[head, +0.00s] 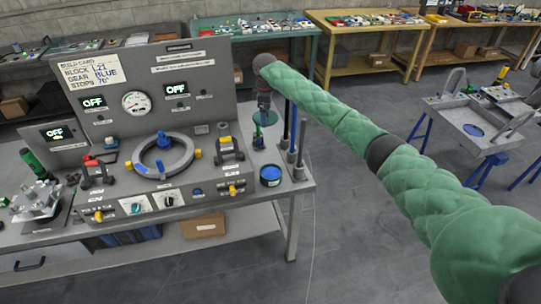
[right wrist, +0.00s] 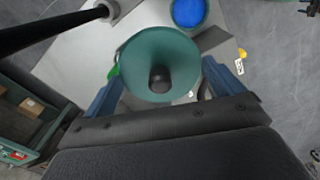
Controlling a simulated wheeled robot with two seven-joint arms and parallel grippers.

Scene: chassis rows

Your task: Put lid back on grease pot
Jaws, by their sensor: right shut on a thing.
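The grease pot (head: 270,175) is a small round pot with a bright blue top, standing open near the bench's right front corner. Its blue inside also shows at the top of the right wrist view (right wrist: 188,12). The lid (right wrist: 142,55) is a teal disc with a dark central knob. My right gripper (right wrist: 161,74) is shut on the lid, with a blue finger on each side of it. In the head view my right gripper (head: 264,108) is behind the pot, above the back right of the bench, with the lid (head: 270,119) below it. My left gripper is not in view.
Dark upright posts (head: 294,130) stand beside the right gripper, close to the pot. A grey fixture with a ring (head: 162,155) and a panel (head: 135,95) stands to the left. The bench's right edge is near the pot.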

